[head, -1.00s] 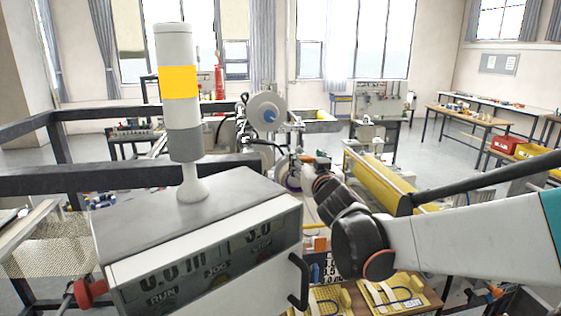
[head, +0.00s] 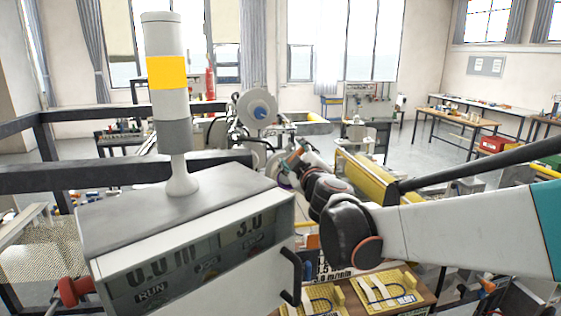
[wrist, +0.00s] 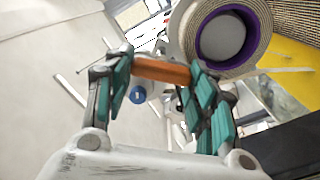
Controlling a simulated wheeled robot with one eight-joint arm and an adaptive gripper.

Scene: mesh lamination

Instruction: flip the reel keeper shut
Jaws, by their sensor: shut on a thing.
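My gripper (wrist: 162,82) is shut on an orange bar, which looks like the reel keeper (wrist: 160,70). The bar lies crosswise between the teal-padded fingers, its ends at the pads. Just beyond and to the right is a pale reel (wrist: 258,52) with a purple core ring. In the head view the gripper (head: 291,160) is small and partly hidden by my wrist, beside the lower reel (head: 283,181). How far the keeper is swung cannot be told.
An upper reel (head: 257,107) with a blue hub stands above the gripper. A grey control box (head: 190,240) with a signal tower (head: 168,75) fills the left foreground. A blue knob (wrist: 138,95) shows below the bar.

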